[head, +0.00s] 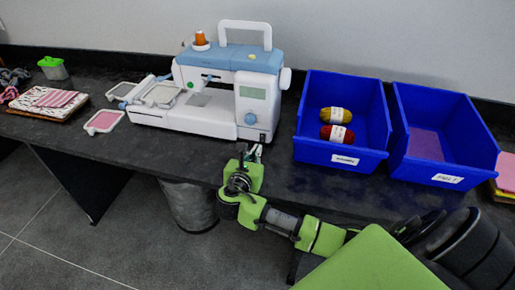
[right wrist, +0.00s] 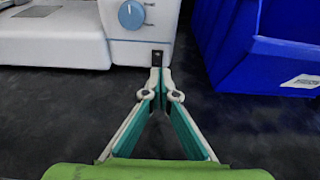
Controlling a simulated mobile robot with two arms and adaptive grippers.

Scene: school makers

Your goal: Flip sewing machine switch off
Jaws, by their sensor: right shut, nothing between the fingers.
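The white and blue sewing machine (head: 218,117) stands on the dark table in the head view. Its lower right corner fills the upper left of the right wrist view (right wrist: 60,38), with a blue dial (right wrist: 131,15). A small black switch (right wrist: 157,58) sits low on the machine's front, right of and below the dial. My right gripper (head: 253,152) is shut and empty, just in front of the machine's right end. In the right wrist view its fingertips (right wrist: 160,74) are together just below the switch and overlap its lower edge; I cannot tell whether they touch. My left gripper is not in view.
A blue bin (head: 312,148) with yarn stands right of the machine, and a second blue bin (head: 422,172) stands beyond it. Embroidery hoops (head: 104,122) lie to the left. The dark tabletop (head: 160,150) in front of the machine is clear.

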